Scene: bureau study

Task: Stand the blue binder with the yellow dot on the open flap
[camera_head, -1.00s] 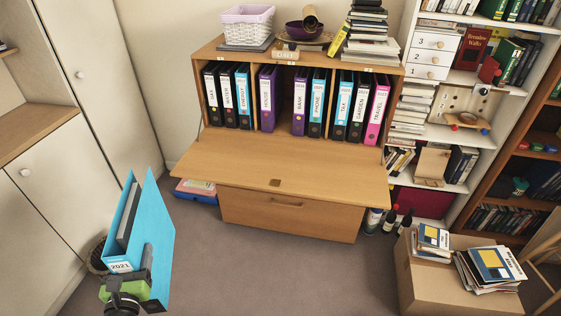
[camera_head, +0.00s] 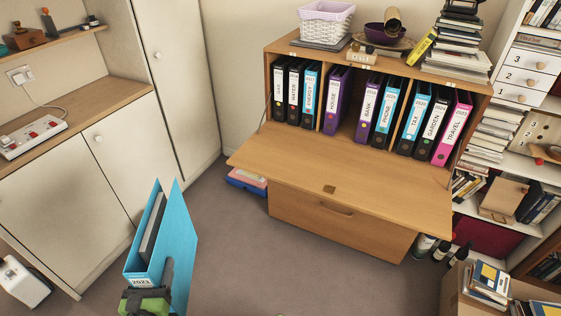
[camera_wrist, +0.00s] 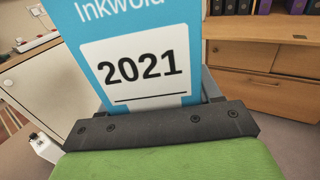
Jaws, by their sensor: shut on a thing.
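My gripper (camera_head: 148,300) is shut on a blue binder (camera_head: 180,240) and holds it up at the lower left of the head view, apart from the bureau. The binder's label reads 2021 in the wrist view (camera_wrist: 140,70). No yellow dot shows on its visible part; the jaws cover the lower spine. The open flap (camera_head: 330,170) of the wooden bureau lies flat and bare, to the right of and beyond my gripper. Other blue binders, ENERGY (camera_head: 311,95), PHONE (camera_head: 385,110) and TAX (camera_head: 413,120), stand in the compartments behind the flap.
Black, purple and pink binders (camera_head: 452,128) stand in the bureau too. White cupboards (camera_head: 110,150) line the left side. A cardboard box (camera_head: 452,292) with books is at the lower right. Bottles (camera_head: 440,250) stand beside the bureau. The carpet before the bureau is clear.

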